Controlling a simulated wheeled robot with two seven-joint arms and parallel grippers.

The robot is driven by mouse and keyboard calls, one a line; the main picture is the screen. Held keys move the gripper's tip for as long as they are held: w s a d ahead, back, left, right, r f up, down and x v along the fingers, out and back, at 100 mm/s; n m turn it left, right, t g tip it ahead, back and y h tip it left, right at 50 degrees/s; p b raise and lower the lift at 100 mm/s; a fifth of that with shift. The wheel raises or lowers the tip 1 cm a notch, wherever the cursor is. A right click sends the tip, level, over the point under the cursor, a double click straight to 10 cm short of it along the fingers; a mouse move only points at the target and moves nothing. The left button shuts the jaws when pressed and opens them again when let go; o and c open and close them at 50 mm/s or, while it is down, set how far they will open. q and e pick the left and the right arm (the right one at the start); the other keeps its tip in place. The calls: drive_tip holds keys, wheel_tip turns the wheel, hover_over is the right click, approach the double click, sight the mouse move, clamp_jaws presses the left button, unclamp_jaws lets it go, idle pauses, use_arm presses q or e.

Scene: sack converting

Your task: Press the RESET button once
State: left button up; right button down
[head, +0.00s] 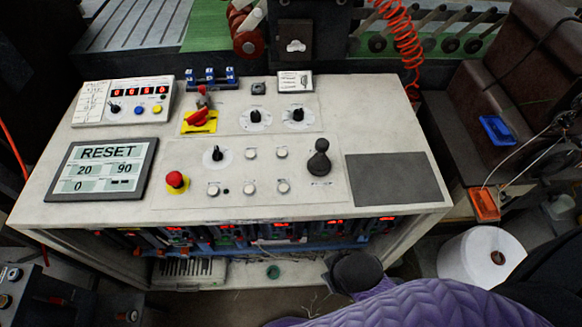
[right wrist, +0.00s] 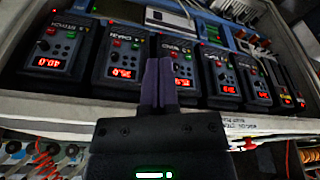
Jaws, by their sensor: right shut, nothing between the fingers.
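The word RESET shows in dark letters on the top line of a display panel (head: 100,170) at the left of the pale control desk. Below the word are the numbers 20, 90 and 0. A red round push button (head: 177,180) on a yellow base is right of the panel; I see no readable label on it. My right gripper (right wrist: 158,65) is shut and empty in the right wrist view, in front of a row of modules with red displays. In the head view my right arm comes in at the bottom, and its fingers cannot be made out. My left gripper is not in view.
The pale desk (head: 330,100) carries knobs, several white buttons, a black joystick (head: 319,160) and a red-yellow rotary switch (head: 200,120). The module row (head: 280,230) sits under its front edge. A white roll (head: 480,258) stands at the right. A dark grey pad (head: 395,180) is clear.

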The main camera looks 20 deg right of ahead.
drive_tip(key=w+a+r+m+t+p, duration=0.1)
drive_tip(key=w+r+p, duration=0.15)
drive_tip(key=r, duration=0.45)
drive_tip(key=w+r+m+p, duration=0.15)
drive_tip(key=r+p, duration=0.25)
drive_tip(key=r, duration=0.4)
drive_tip(key=m+t+y+p, duration=0.3)
drive_tip(key=m+t+y, duration=0.15)
drive_tip(key=m, duration=1.65)
hover_over(287, 189)
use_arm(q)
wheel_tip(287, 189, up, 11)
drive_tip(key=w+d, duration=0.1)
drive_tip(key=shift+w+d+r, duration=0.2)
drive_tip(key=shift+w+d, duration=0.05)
use_arm(e)
drive_tip(key=shift+r+h, duration=0.2)
drive_tip(key=shift+h, duration=0.15)
wheel_tip(287, 189, down, 9)
drive_tip(key=b, duration=0.9)
drive_tip(key=shift+r, duration=0.15)
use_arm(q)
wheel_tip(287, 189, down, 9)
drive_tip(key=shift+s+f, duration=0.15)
